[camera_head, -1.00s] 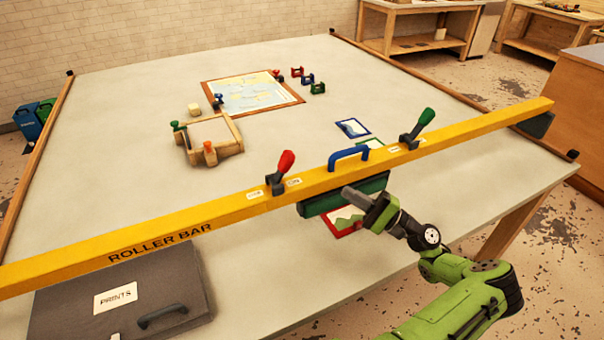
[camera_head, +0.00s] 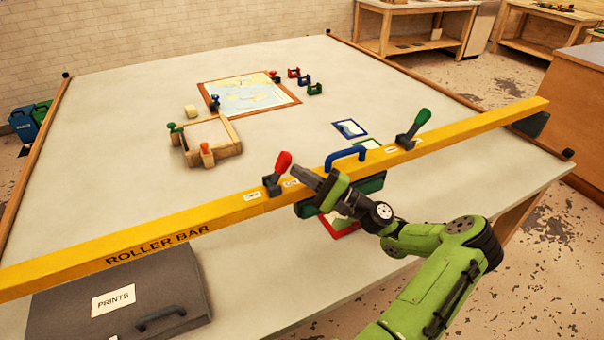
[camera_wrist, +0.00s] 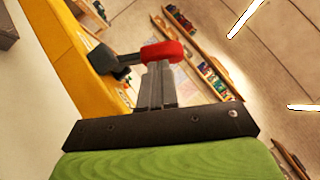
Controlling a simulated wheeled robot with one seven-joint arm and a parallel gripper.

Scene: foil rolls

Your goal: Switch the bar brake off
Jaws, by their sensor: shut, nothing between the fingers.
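The yellow roller bar (camera_head: 200,222) spans the table and carries two levers. A red-handled lever (camera_head: 282,163) stands left of the blue handle, its grip tilted up and to the right. A green-handled lever (camera_head: 419,119) stands right of the blue handle, also tilted up and right. Small white labels lie beside both levers, too small to read. My gripper (camera_head: 297,172) is shut and empty, its tips just right of the red lever. In the wrist view the red handle (camera_wrist: 163,50) shows just past my finger tips (camera_wrist: 155,72); I cannot tell whether they touch.
A blue handle (camera_head: 345,156) rises from the bar behind my gripper. A dark prints case (camera_head: 65,300) lies at the front left. A wooden block fixture (camera_head: 225,151) and a framed map (camera_head: 246,95) lie on the table.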

